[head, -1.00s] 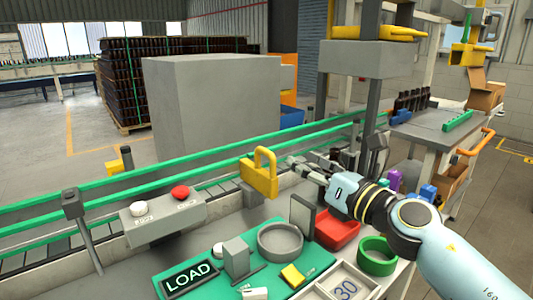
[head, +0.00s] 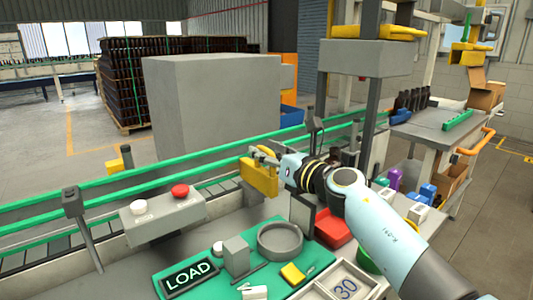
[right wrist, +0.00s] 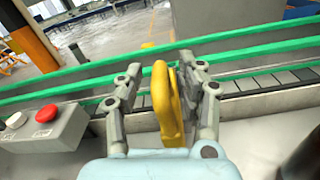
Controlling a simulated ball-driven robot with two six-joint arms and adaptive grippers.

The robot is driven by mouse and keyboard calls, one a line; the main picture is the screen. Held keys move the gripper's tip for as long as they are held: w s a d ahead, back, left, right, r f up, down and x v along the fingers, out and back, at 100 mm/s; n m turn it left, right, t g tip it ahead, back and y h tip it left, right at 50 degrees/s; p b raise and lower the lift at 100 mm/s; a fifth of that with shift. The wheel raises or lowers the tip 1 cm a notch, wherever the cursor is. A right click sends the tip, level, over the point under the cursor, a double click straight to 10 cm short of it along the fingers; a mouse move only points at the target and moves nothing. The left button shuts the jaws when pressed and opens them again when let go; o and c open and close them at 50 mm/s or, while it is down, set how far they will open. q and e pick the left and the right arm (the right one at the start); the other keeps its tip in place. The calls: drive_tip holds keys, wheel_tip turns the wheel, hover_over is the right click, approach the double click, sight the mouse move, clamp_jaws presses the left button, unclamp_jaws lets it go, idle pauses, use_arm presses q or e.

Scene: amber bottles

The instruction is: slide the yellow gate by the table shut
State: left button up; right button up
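The yellow gate (head: 259,180) is a plate with a looped handle at the near side of the conveyor, left of my right arm. My right gripper (head: 265,155) has its fingers at the handle's upper part. In the right wrist view the yellow handle (right wrist: 163,105) stands edge-on between the two fingers of the right gripper (right wrist: 162,75). The fingers are apart, one on each side, with a visible gap on the left. The right finger is close to the handle, and I cannot tell whether it touches. My left gripper is not in view.
A grey control box with a red button (head: 180,191) stands left of the gate. Green conveyor rails (head: 150,176) run behind it. A green mat (head: 205,258) with a grey ring (head: 280,241) lies in front. A red bin (head: 331,228) is right of the ring.

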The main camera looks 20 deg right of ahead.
sight(250, 162)
clamp_jaws()
idle(0.3)
drive_tip(key=b+x, duration=0.2)
drive_tip(key=x, duration=0.4)
drive_tip(key=shift+w+f, duration=0.1)
drive_tip(key=shift+w, duration=0.15)
drive_tip(key=shift+r, duration=0.2)
unclamp_jaws()
drive_tip(key=shift+w+a+f, duration=0.1)
drive_tip(key=shift+w, duration=0.05)
